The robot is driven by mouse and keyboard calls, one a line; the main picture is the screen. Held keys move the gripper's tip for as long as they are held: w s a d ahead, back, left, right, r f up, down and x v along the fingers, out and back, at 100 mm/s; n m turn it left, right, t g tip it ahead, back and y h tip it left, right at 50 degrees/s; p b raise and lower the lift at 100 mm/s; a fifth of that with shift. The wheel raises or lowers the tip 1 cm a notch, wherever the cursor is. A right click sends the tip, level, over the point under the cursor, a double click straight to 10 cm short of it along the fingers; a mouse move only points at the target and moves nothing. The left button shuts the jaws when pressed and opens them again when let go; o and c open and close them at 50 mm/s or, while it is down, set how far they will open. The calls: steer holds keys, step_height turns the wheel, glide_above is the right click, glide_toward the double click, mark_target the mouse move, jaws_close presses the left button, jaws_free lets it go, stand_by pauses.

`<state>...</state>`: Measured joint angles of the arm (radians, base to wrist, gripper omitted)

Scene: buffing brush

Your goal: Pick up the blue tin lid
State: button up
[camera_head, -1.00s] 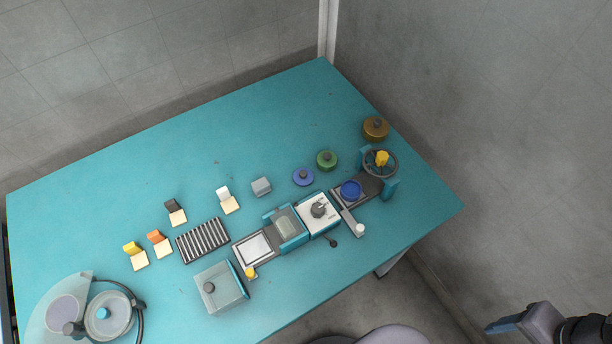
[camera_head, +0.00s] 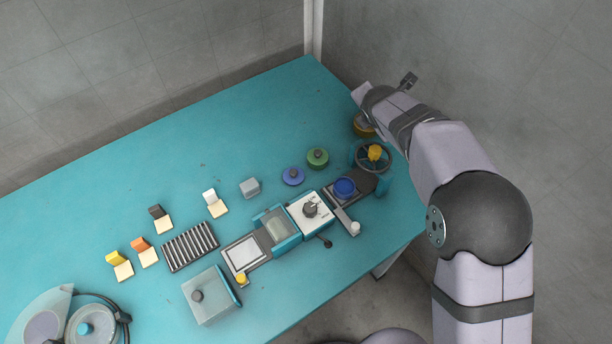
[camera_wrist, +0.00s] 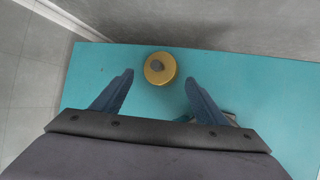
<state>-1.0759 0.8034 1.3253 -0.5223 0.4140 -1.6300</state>
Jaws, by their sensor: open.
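The blue tin lid (camera_head: 292,176), a flat blue disc with a dark knob, lies on the teal table in the head view, left of a green knobbed lid (camera_head: 317,158). A blue round tin (camera_head: 345,187) sits on the machine. My gripper (camera_wrist: 159,78) is open and empty in the wrist view. A gold knobbed lid (camera_wrist: 152,75) shows between and just beyond its fingertips; contact cannot be told. In the head view my arm partly covers the gold lid (camera_head: 362,128) and hides the fingertips. The blue lid is not seen in the wrist view.
The machine has a handwheel with a yellow knob (camera_head: 375,153), a white panel (camera_head: 310,210) and a side lever. A grey block (camera_head: 250,188), slatted rack (camera_head: 189,246) and clear box (camera_head: 210,295) stand further left. The table's back left is clear.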

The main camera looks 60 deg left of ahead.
steer(key=s+a+n+g, duration=0.1)
steer(key=s+a+n, duration=0.3)
steer(key=s, duration=0.4)
steer(key=n+g+h+p, duration=0.15)
steer(key=n+p, duration=0.25)
steer(key=n, duration=0.4)
glide_toward(294, 174)
steer(key=w+f, duration=0.1)
steer(key=shift+w+a+f+g, duration=0.15)
steer(key=shift+a+f+g, duration=0.15)
steer(key=shift+f, duration=0.3)
steer(key=shift+w+a+f+g, duration=0.2)
steer(key=shift+a+f, duration=0.15)
steer(key=shift+f, duration=0.2)
steer(key=shift+f+p, duration=0.1)
steer(key=shift+p, duration=0.2)
steer(key=shift+p+x, duration=0.85)
steer(key=shift+x, duration=1.6)
steer(key=shift+s+a, duration=0.1)
steer(key=shift+c, duration=0.4)
steer(key=c, duration=1.1)
